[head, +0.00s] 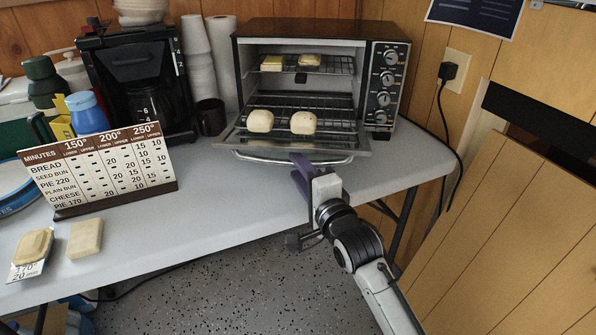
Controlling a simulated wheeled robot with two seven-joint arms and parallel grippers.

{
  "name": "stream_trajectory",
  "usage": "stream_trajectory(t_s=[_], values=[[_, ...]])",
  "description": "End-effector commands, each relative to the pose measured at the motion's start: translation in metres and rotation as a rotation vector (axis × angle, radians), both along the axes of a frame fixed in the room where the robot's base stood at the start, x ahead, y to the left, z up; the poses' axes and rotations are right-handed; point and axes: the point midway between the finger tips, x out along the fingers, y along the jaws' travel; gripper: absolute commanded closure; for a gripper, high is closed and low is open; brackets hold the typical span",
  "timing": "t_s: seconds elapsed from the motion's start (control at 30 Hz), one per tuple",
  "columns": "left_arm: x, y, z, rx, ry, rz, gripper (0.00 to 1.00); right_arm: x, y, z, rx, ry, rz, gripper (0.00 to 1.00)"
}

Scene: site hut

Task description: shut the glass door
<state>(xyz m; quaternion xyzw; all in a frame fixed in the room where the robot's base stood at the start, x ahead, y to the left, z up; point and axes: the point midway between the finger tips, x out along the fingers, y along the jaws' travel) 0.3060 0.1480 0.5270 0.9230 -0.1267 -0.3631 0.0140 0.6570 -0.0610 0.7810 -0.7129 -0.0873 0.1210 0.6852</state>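The toaster oven (312,77) stands at the back of the table. Its glass door (225,134) is hinged down and open, lying nearly flat in front of the oven, with a metal handle (255,158) along its front edge. My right gripper (298,165), with purple fingers, is at the front edge of the door, close to the handle's right part. I cannot tell whether it touches the door or how far its fingers are apart. Two buns (303,123) sit at the lower rack's front. Two smaller pieces (310,60) sit on the upper rack. My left gripper is out of view.
A chart sign (100,170) stands on the left of the table, with a coffee maker (130,75) and stacked cups (197,60) behind it. Two food pieces (86,238) lie at front left. The table (230,205) is clear in front of the door. A cord (440,110) hangs at right.

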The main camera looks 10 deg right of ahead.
Motion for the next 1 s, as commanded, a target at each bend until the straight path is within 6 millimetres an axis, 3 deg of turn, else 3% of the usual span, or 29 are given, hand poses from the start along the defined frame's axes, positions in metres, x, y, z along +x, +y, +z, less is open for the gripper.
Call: stream_trajectory(t_s=[0.37,0.57,1.0], values=[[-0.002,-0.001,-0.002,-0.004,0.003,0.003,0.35,0.006,0.002,0.000,0.001,0.000,0.000,0.68],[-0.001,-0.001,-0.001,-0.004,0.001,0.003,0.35,0.006,0.002,0.000,0.001,0.000,0.000,1.00],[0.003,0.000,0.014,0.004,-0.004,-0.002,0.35,0.011,-0.005,0.010,0.004,0.023,-0.010,1.00]])
